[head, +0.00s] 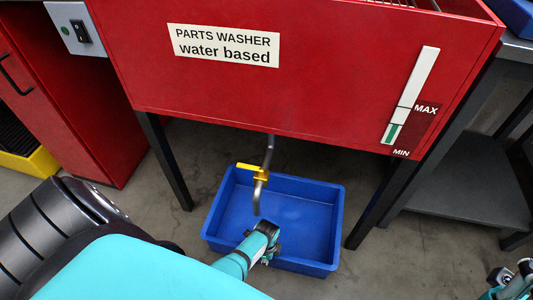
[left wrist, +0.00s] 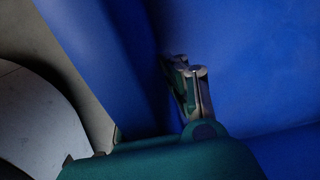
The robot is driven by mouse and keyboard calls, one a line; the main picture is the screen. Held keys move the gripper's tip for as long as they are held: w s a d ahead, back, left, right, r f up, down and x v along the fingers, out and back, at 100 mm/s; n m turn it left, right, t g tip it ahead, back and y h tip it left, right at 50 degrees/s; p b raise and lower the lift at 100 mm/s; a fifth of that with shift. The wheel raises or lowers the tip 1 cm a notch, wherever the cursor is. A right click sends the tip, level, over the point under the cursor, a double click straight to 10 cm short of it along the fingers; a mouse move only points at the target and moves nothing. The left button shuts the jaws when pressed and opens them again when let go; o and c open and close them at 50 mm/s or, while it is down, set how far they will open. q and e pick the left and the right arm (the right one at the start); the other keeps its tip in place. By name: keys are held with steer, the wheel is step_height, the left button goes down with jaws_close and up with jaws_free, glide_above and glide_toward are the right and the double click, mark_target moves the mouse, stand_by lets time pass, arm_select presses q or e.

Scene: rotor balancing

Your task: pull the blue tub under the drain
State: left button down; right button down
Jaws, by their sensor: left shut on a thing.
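The blue tub (head: 306,207) stands on the floor below the red parts washer, empty as far as I can see. The drain pipe (head: 257,197) hangs from the washer's underside, its open end above the tub's inside in the head view. My left gripper (head: 264,246) is at the tub's near wall, shut on it; the arm hides part of that wall. In the left wrist view the fingers (left wrist: 190,85) are against the blue tub (left wrist: 255,60), and the grip is dark. My right gripper (head: 512,281) is partly in view at the bottom right corner, its jaws unclear.
A yellow valve handle (head: 250,168) sits on the pipe. The red washer (head: 330,90) overhangs the tub, with dark legs (head: 168,165) on either side. A grey shelf (head: 465,190) is at right, a red cabinet (head: 75,120) at left.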

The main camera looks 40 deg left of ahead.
arm_select(q)
steer(key=shift+s+d, duration=0.15)
steer(key=shift+s, duration=0.25)
steer(key=c, duration=1.4)
jaws_free()
steer(key=shift+o, duration=0.2)
step_height(320, 180, up, 12)
